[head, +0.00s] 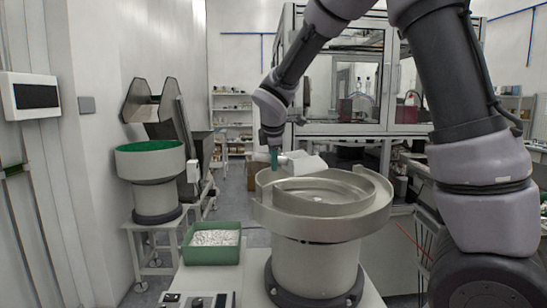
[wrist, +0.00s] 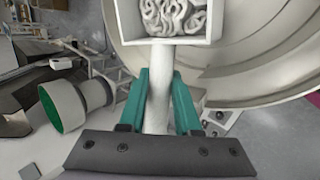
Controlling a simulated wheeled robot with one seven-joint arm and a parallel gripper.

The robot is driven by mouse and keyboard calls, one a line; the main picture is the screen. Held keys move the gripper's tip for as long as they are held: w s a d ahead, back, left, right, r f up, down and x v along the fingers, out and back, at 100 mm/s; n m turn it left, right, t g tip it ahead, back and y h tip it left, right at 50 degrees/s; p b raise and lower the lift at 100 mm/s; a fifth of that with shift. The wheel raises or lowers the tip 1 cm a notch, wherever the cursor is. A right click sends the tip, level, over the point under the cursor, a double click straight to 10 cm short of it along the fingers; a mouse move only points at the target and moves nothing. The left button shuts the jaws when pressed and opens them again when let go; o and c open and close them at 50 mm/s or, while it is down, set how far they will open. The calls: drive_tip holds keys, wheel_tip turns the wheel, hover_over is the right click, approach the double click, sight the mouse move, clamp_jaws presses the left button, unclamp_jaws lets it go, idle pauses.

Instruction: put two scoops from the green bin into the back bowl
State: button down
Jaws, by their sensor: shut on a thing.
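My gripper (head: 274,156) is shut on the handle of a white scoop (head: 306,164). In the wrist view the teal fingers (wrist: 160,80) clasp the handle from both sides, and the square scoop (wrist: 124,20) holds a heap of pale curled parts (wrist: 172,16). The scoop is above the far side of the large grey bowl (head: 378,205). A few pale pieces seem to lie inside that bowl. The green bin (head: 211,256) stands lower left and holds many pale parts. A second bowl with a green inside (head: 150,147) stands farther back at the left.
A control box (head: 198,299) sits at the front edge of the pale table, near the green bin. A grey hopper (head: 155,105) rises behind the green-lined bowl. A glazed machine enclosure (head: 345,128) stands at the back. Floor is open between the left bowl and the table.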

wheel_tip(320, 180, down, 2)
drive_tip(key=shift+d+f, duration=0.1)
drive_tip(key=shift+d, duration=0.05)
drive_tip(key=shift+w+d+r+m+y, duration=0.15)
drive_tip(key=shift+d+r+y, duration=0.15)
drive_tip(key=shift+r+y, duration=0.15)
drive_tip(key=shift+w+d+r+m+y, duration=0.15)
drive_tip(key=shift+d+r+y, duration=0.15)
drive_tip(key=shift+r, duration=0.25)
drive_tip(key=shift+w+d+r+m+g+y, duration=0.15)
drive_tip(key=shift+d+r+g+y, duration=0.15)
drive_tip(key=shift+r+y, duration=0.25)
drive_tip(key=shift+s+d+r+m+g+y, duration=0.1)
drive_tip(key=shift+d+r+m+g+y, duration=0.2)
drive_tip(key=shift+r, duration=0.35)
drive_tip(key=w+d+r+m+g+y, duration=0.1)
drive_tip(key=w+d+r+m+y, duration=0.1)
drive_tip(key=d+r+y, duration=0.5)
drive_tip(key=shift+w+d+r+g+y, duration=0.3)
drive_tip(key=shift+w+d+g+y, duration=0.1)
drive_tip(key=shift+d+y, duration=0.15)
drive_tip(key=shift+f, duration=0.1)
